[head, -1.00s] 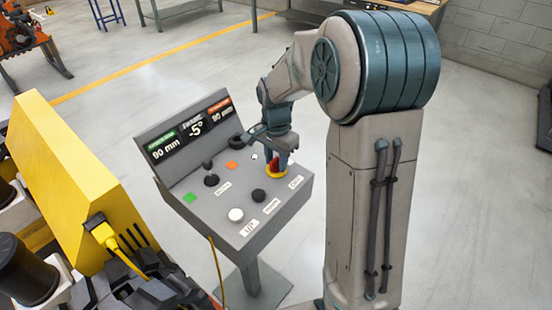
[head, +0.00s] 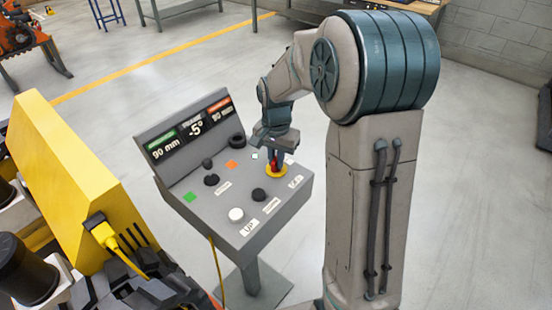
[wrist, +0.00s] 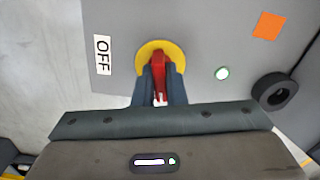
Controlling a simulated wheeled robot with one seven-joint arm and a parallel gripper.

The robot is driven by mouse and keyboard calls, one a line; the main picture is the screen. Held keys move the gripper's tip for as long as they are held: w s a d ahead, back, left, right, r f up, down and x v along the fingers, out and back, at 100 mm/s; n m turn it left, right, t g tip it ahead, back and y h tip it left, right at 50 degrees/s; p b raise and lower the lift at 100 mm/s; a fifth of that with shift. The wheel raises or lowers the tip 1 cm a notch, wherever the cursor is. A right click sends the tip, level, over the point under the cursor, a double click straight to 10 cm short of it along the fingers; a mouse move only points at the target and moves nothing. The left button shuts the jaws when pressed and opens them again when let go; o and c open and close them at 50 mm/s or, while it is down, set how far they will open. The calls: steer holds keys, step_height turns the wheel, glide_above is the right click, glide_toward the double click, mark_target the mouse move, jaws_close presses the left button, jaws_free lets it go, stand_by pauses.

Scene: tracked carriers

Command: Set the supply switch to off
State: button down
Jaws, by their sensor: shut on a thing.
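The supply switch is a red handle (wrist: 160,66) on a round yellow plate (wrist: 149,47), set in the grey console's sloping face. In the head view its yellow plate (head: 279,174) shows near the panel's right edge. My gripper (wrist: 160,92) is shut on the red handle, one dark finger on each side. In the head view my gripper (head: 275,153) comes down from above and partly hides the handle. An OFF label (wrist: 102,55) is left of the plate in the wrist view. I cannot tell exactly which mark the handle points to.
The console (head: 215,215) also carries black knobs, a white button (head: 236,215), a green square (head: 190,197) and an orange square (head: 232,168). Its display (head: 190,130) stands behind. A yellow block (head: 70,180) is at left. The floor at right is clear.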

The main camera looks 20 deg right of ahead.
steer(key=n, duration=0.7)
steer(key=shift+r, duration=0.1)
steer(key=n, duration=0.4)
steer(key=shift+w, duration=0.1)
steer(key=shift+n+p, duration=0.45)
steer(key=shift+n, duration=1.45)
steer(key=c, duration=1.5)
jaws_free()
steer(key=shift+a, duration=0.1)
step_height(320, 180, up, 14)
steer(key=shift+f, duration=0.1)
